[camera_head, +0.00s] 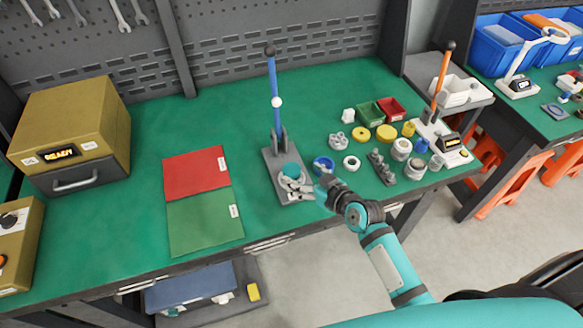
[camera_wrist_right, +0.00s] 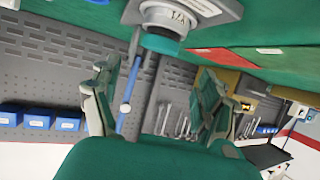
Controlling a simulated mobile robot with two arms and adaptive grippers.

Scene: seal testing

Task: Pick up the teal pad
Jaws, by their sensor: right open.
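In the right wrist view, which is upside down, the pad (camera_wrist_right: 160,43) sits on a dark round seat on the press base. My right gripper (camera_head: 308,187) reaches in from the right, low beside the press base. In the wrist view its two fingers (camera_wrist_right: 157,78) are spread with nothing between them, and the pad lies beyond them. It cannot be told whether a finger touches the press. My left gripper is out of view.
A red mat (camera_head: 196,172) and a green mat (camera_head: 205,220) lie left of the press. A blue ring (camera_head: 323,164), a white ring (camera_head: 351,162) and several small parts crowd the right. A yellow oven-like box (camera_head: 70,120) stands far left.

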